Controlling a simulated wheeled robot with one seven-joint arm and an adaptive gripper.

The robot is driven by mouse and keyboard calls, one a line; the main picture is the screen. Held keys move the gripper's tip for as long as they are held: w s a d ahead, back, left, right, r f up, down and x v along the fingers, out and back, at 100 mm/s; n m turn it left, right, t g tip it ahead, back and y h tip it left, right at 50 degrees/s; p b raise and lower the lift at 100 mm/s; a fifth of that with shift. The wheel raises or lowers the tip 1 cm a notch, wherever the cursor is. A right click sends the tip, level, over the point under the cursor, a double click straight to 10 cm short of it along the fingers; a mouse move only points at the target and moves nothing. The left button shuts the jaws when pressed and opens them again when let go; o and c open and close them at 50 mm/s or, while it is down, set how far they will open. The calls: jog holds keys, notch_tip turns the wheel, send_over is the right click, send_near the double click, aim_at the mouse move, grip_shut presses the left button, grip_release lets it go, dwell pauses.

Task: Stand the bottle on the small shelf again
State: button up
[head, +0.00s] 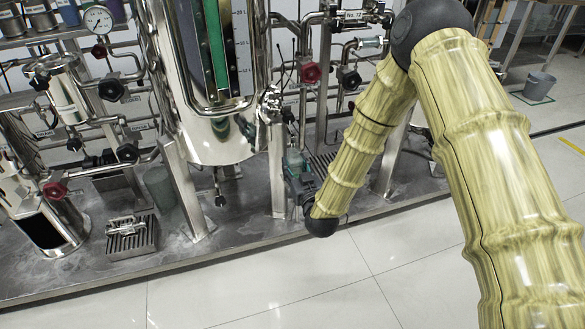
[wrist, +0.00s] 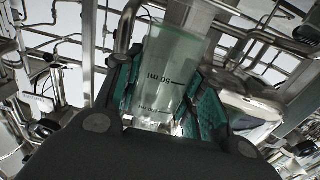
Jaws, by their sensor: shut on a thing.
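The bottle is a clear, greenish vessel with dark volume marks, seen close up in the wrist view (wrist: 168,70). My gripper (wrist: 165,95) is shut on it, with a teal-padded finger on each side. In the head view my gripper (head: 299,182) is low beside a steel leg of the large tank, and the bottle (head: 293,160) shows small above it, partly hidden by the fingers. The bottle's base and what is under it cannot be made out. I cannot tell for certain which surface is the small shelf.
A polished tank (head: 215,135) on steel legs stands left of my gripper. Pipes and red-handled valves (head: 311,72) are behind it. A grey beaker (head: 159,188) and a slatted block (head: 131,238) are on the skid deck (head: 240,232). The floor (head: 300,280) in front is clear.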

jog(key=shift+w+a+f+b, duration=0.2)
jog(key=shift+w+f+b, duration=0.15)
jog(key=shift+w, duration=0.2)
jog(key=shift+w+a+f+b, duration=0.2)
jog(key=shift+w+b, duration=0.15)
jog(key=shift+w, duration=0.2)
jog(key=shift+d+f, duration=0.1)
jog(key=shift+f, duration=0.2)
jog(key=shift+r, duration=0.1)
jog(key=o, duration=1.1)
jog(key=shift+o, duration=0.2)
